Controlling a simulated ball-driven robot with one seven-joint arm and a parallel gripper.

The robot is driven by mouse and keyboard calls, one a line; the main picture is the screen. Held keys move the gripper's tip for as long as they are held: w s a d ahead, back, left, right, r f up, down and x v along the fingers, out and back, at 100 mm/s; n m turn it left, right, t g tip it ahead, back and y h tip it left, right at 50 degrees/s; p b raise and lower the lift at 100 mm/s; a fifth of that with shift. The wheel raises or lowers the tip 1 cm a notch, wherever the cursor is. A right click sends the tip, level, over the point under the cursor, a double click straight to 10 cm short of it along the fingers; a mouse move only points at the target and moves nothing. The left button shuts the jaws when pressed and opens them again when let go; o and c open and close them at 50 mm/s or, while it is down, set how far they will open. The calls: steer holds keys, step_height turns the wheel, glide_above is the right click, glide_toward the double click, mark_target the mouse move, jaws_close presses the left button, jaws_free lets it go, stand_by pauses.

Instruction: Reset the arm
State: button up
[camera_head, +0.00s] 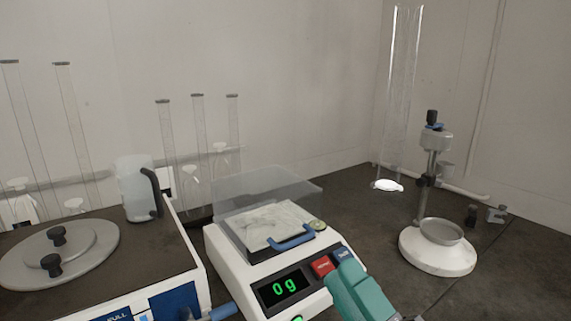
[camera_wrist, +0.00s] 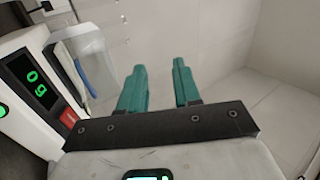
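My gripper (camera_wrist: 160,90) shows in the wrist view with two teal fingers spread apart and nothing between them. In the head view, a teal part of my gripper (camera_head: 360,292) is at the bottom, in front of the lower right corner of the scale (camera_head: 235,262). Whether it touches the scale I cannot tell. The scale is white with a clear cover and a green display reading 0 g. It also shows at the left of the wrist view (camera_wrist: 42,120), with its red button beside the display.
A white machine with a round grey lid (camera_head: 90,245) stands at the left, with a pitcher (camera_head: 135,190) behind it. Several glass tubes (camera_head: 198,140) line the back wall. A stand with a white round base (camera_head: 438,250) is at the right. The dark counter (camera_head: 365,225) between scale and stand is clear.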

steer(key=s+d+f+n+g+h, duration=0.1)
steer(key=d+f+n+g+h, duration=0.3)
steer(key=f, duration=0.8)
steer(key=d+f+n+g+h, duration=0.3)
steer(key=f+n+g+h, duration=0.1)
steer(key=f, duration=0.8)
steer(key=s+d+f+n+g+h, duration=0.2)
steer(key=s+d+f+g+h, duration=0.45)
steer(key=s+d+f, duration=0.45)
steer(key=s+d+f+g+b, duration=0.1)
steer(key=s+f+g+b, duration=0.1)
steer(key=s+f+b, duration=0.5)
steer(key=s+f+g+b, duration=0.2)
steer(key=s+f+b, duration=0.2)
steer(key=f, duration=0.6)
step_height(320, 180, up, 23)
steer(key=p, duration=2.3)
steer(key=shift+d, duration=0.2)
steer(key=shift+y, duration=0.25)
